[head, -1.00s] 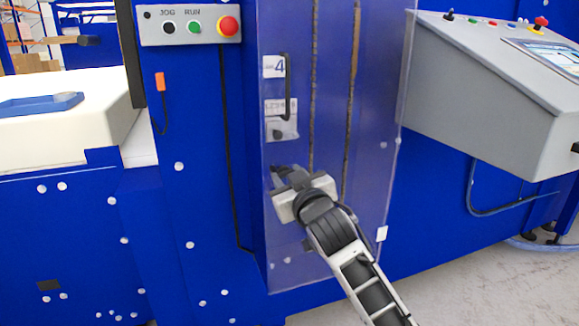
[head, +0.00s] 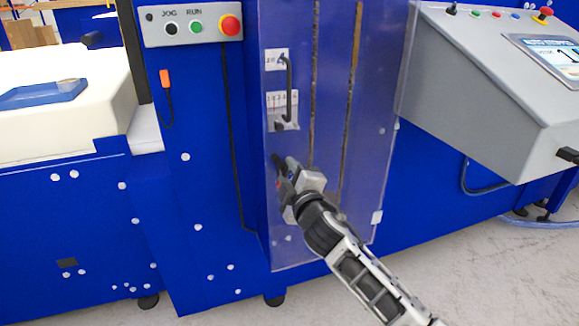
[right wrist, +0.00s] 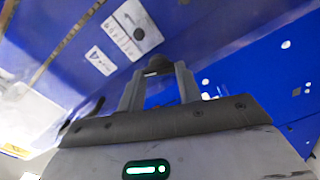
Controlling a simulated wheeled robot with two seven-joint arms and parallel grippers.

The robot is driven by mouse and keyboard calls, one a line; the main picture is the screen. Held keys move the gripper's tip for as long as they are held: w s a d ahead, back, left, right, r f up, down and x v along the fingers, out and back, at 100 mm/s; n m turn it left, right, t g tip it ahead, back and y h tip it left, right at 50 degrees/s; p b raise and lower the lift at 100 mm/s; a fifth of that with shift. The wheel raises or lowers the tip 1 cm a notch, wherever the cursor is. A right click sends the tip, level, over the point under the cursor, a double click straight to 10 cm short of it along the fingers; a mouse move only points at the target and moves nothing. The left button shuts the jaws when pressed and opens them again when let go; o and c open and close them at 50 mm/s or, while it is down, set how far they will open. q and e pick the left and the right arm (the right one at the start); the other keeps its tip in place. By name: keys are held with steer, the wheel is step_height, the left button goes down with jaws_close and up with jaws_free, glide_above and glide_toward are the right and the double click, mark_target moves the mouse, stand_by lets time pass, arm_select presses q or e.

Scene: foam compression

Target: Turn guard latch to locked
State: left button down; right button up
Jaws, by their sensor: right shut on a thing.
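The clear guard door (head: 330,120) stands in front of the blue machine. The guard latch (head: 277,158) is a small dark part low on the door's left side, mostly hidden by my gripper. My right gripper (head: 284,172) is at the latch, its body tilted down to the right. In the right wrist view its two grey fingers (right wrist: 158,88) stand either side of the dark latch knob (right wrist: 158,64), shut on it. The latch's exact angle is hard to tell. My left gripper is not in view.
A dark vertical door handle (head: 289,88) and white labels (head: 277,60) sit above the latch. A JOG/RUN button box (head: 190,24) is at upper left. A grey control console (head: 480,90) juts out at right. Grey floor (head: 480,270) is open at lower right.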

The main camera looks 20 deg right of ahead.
steer(key=shift+n+p, duration=0.3)
steer(key=shift+n, duration=1.1)
arm_select(q)
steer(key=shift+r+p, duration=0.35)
steer(key=shift+p, duration=0.1)
arm_select(e)
steer(key=shift+n, duration=0.6)
steer(key=o, duration=1)
steer(key=shift+f, duration=0.1)
steer(key=s, duration=1.6)
steer(key=shift+d, duration=0.3)
